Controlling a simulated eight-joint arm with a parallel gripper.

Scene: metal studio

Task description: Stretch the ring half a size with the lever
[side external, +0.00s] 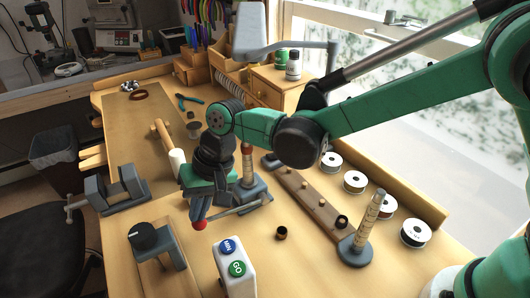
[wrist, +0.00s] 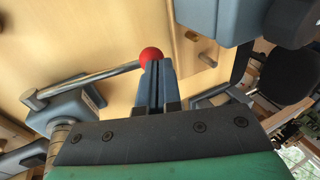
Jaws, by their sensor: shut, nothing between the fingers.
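The ring stretcher (side external: 252,192) stands on the bench, a grey base with an upright copper-coloured post. Its metal lever (side external: 240,207) ends in a red ball (side external: 200,225). In the wrist view the lever (wrist: 95,80) runs from the grey base (wrist: 68,112) to the red ball (wrist: 151,54). My gripper (side external: 196,208) is shut and empty, its fingertips (wrist: 154,68) right at the ball; I cannot tell whether they touch it. My arm partly hides the stretcher. I cannot make out a ring on its post. A small dark brass ring-like piece (side external: 282,233) lies on the bench.
A stepped mandrel stand (side external: 358,245) and a wooden peg rail (side external: 310,203) are to the right, with several spools (side external: 354,182). A white box with MIN and GO buttons (side external: 234,285) and a black-knobbed device (side external: 150,238) are in front. A white-headed mallet (side external: 176,163) lies behind.

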